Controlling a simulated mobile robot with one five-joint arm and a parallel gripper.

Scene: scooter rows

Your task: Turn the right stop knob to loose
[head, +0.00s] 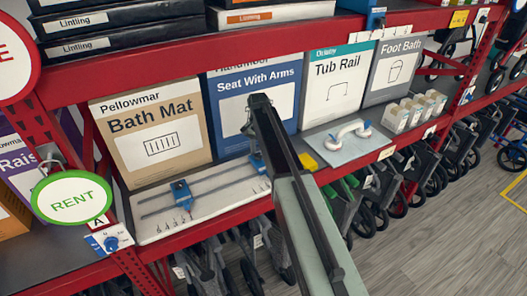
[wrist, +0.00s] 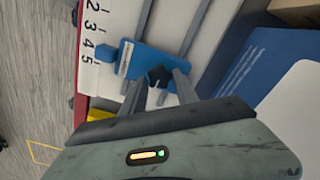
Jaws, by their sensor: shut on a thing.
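The right stop is a blue block (wrist: 150,62) on two grey rails, with a white label too small to read. Its dark lobed knob (wrist: 158,75) sits between the two fingers of my gripper (wrist: 160,84), which is shut on it in the wrist view. In the head view the right stop (head: 257,163) shows only partly behind my arm, and my gripper is hidden there. The left stop (head: 181,191) is a blue block with a knob, farther left on the white rail board (head: 152,229). The knob's loose or tight setting cannot be read.
A number scale (wrist: 90,30) runs beside the stop. A yellow block (head: 307,161) and a white board with a grab handle (head: 349,134) lie to the right. Boxes, including Bath Mat (head: 155,135) and Seat With Arms (head: 225,100), stand behind. A red upper shelf (head: 200,53) crosses above.

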